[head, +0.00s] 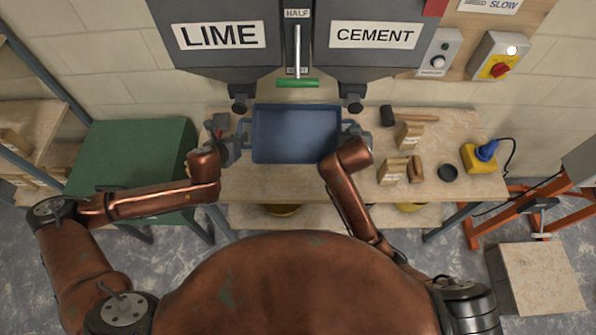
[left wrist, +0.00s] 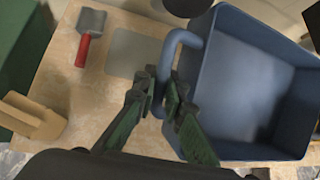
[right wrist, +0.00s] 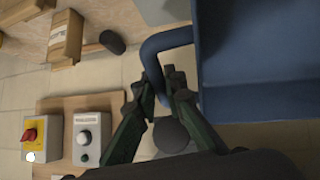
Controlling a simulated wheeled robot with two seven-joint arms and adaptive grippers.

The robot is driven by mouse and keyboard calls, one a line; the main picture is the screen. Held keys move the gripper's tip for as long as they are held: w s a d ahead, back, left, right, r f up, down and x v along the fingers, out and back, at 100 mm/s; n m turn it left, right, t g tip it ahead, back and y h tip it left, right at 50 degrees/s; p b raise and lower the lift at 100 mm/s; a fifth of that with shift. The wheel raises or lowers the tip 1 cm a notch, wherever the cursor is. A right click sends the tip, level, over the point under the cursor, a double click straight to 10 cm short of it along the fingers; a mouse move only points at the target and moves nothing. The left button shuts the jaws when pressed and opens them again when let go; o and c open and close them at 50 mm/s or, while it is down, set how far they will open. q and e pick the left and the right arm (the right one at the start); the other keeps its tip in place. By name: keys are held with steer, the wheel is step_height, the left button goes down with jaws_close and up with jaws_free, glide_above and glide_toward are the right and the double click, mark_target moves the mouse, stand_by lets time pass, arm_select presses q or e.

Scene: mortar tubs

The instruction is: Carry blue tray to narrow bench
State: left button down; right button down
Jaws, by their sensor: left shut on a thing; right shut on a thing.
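The blue tray (head: 296,135) is a deep rectangular tub with a loop handle at each short end. It looks level and empty, over the wooden bench (head: 255,185) below the hoppers. I cannot tell whether it touches the bench top. My left gripper (head: 238,140) is shut on the left handle, which also shows in the left wrist view (left wrist: 180,45). My right gripper (head: 357,136) is shut on the right handle, seen in the right wrist view (right wrist: 160,45). A green-topped bench (head: 135,160) stands to the left; I cannot tell which bench is called narrow.
The LIME hopper (head: 220,60) and CEMENT hopper (head: 370,60) hang just behind the tray. A red-handled trowel (left wrist: 85,40) lies left of the tray.

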arm_select(q)
steer(key=shift+r, duration=0.1)
steer(key=c, duration=2)
jaws_free()
arm_select(e)
steer(key=c, duration=2)
jaws_free()
arm_select(q)
steer(key=shift+o, duration=0.3)
steer(key=o, duration=0.8)
steer(key=shift+c, duration=0.2)
steer(key=v, duration=0.7)
steer(key=shift+s, duration=0.2)
arm_select(e)
steer(key=shift+o, duration=0.5)
